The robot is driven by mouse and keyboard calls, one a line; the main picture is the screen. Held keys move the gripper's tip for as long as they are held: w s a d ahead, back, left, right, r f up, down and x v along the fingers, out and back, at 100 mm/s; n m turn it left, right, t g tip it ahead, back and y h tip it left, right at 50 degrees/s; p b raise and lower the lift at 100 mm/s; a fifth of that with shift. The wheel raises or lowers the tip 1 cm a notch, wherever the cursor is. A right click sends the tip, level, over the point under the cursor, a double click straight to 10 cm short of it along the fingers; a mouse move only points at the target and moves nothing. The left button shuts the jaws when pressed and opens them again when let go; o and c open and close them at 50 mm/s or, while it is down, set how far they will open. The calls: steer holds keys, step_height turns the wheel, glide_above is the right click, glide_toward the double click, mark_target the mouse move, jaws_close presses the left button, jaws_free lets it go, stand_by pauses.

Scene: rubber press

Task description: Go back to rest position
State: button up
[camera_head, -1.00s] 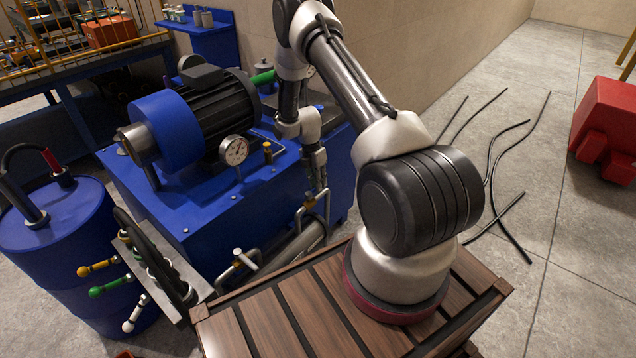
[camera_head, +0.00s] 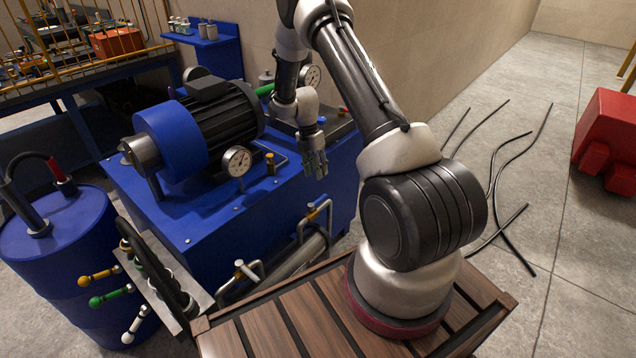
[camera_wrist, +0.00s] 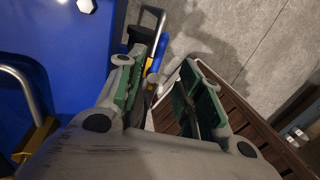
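My gripper (camera_head: 316,166) is above the right part of the blue hydraulic unit (camera_head: 190,224), pointing down with its fingers small in the head view. In the wrist view, the two green-padded fingers of my gripper (camera_wrist: 164,82) stand apart with nothing visible held between them.
A black motor with a blue housing (camera_head: 168,138) and a pressure gauge (camera_head: 237,161) stand on the unit. A lever panel (camera_head: 165,275) and blue barrel (camera_head: 60,250) are at left. Slatted wood (camera_head: 262,334) lies under my arm. Hoses (camera_head: 512,150) and a red block (camera_head: 607,130) lie right.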

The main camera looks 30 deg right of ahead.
steer(key=shift+w+r, duration=0.15)
steer(key=shift+r, duration=0.7)
